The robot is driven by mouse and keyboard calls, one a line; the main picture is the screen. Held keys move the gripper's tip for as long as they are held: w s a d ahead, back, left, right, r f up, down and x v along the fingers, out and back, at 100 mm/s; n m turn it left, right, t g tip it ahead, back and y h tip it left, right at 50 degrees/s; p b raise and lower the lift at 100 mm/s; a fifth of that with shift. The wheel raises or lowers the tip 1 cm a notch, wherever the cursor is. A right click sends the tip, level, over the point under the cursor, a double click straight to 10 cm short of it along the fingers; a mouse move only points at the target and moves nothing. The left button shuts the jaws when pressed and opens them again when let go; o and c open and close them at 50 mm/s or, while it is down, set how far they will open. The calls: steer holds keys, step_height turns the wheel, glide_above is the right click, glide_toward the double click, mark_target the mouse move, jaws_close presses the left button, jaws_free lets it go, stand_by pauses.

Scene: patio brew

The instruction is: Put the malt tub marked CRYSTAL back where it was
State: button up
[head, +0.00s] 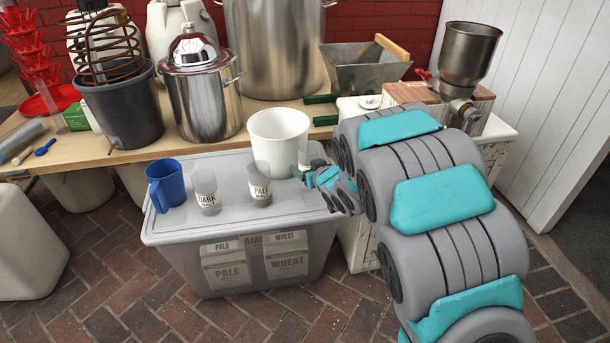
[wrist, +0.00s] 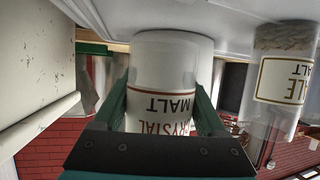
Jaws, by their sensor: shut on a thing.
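In the head view my gripper (head: 311,178) is at the lid's right side, beside the white bucket (head: 279,143), and hides most of the tub. The tub marked PALE (head: 259,191) and the tub marked DARK (head: 206,193) stand on the lid.
A blue jug (head: 167,186) stands at the lid's left end. The PALE tub also shows close by in the wrist view (wrist: 290,80). The lid's front strip is clear.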

steer(key=shift+w+a, duration=0.2)
steer(key=shift+w, duration=0.15)
steer(key=shift+s+d+f, duration=0.1)
steer(key=shift+f, duration=1.65)
steer(key=shift+f, duration=0.15)
steer(key=o, duration=1.3)
steer(key=shift+r, duration=0.25)
steer(key=v, duration=0.8)
steer(key=shift+s+d+r, duration=0.1)
steer(key=shift+s+d, duration=0.05)
steer(key=shift+s, duration=0.05)
steer(key=shift+s+d+b, duration=0.4)
steer(key=shift+s+b, duration=0.15)
steer(key=shift+b, duration=0.5)
steer(key=shift+a+b+v, duration=0.2)
steer(key=shift+b+v, duration=0.9)
